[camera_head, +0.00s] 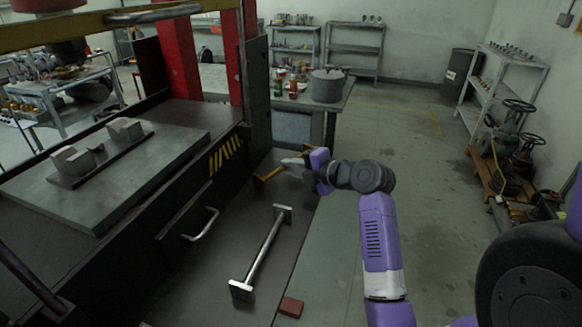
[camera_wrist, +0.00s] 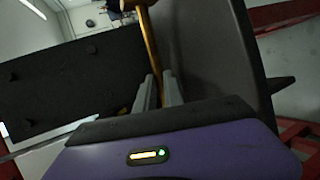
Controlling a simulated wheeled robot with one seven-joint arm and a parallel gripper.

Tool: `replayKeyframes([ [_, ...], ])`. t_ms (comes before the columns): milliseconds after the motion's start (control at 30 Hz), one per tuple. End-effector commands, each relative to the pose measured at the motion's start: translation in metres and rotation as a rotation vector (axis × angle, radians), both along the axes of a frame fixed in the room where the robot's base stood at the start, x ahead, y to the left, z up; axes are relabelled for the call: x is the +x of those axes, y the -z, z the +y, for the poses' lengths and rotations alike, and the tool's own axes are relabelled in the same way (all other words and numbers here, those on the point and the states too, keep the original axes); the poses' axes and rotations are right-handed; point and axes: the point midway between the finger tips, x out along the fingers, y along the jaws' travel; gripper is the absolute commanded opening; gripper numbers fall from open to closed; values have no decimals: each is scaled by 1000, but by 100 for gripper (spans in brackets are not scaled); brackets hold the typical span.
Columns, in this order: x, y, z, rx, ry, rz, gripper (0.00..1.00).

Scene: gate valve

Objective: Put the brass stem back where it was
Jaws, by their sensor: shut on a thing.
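The brass stem (camera_head: 268,174) is a thin golden rod near the far end of the dark bench ledge, beside the press body. In the wrist view the brass stem (camera_wrist: 150,45) runs up from between my fingers to a wider end at the top edge. My gripper (camera_head: 291,161) is shut on it, with the two grey fingers (camera_wrist: 160,90) either side of the rod. In the head view my gripper reaches in from the right. I cannot tell whether the stem touches the ledge.
A steel bar with square ends (camera_head: 262,250) lies on the ledge (camera_head: 215,285), nearer than the stem. A small red block (camera_head: 291,307) sits at the ledge's front edge. The press bed (camera_head: 150,178) is left, with a drawer handle (camera_head: 203,225) sticking out.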

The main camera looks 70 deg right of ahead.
Motion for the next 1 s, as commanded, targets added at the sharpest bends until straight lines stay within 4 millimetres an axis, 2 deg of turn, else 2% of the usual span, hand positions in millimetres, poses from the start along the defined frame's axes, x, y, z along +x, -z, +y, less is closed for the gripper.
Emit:
replayKeyframes([
  [700,0,9,0,-3,0,-3,0],
  [733,0,11,0,-2,1,-1,14],
  [833,0,11,0,0,0,0,34],
  [1000,0,13,0,2,0,3,34],
])
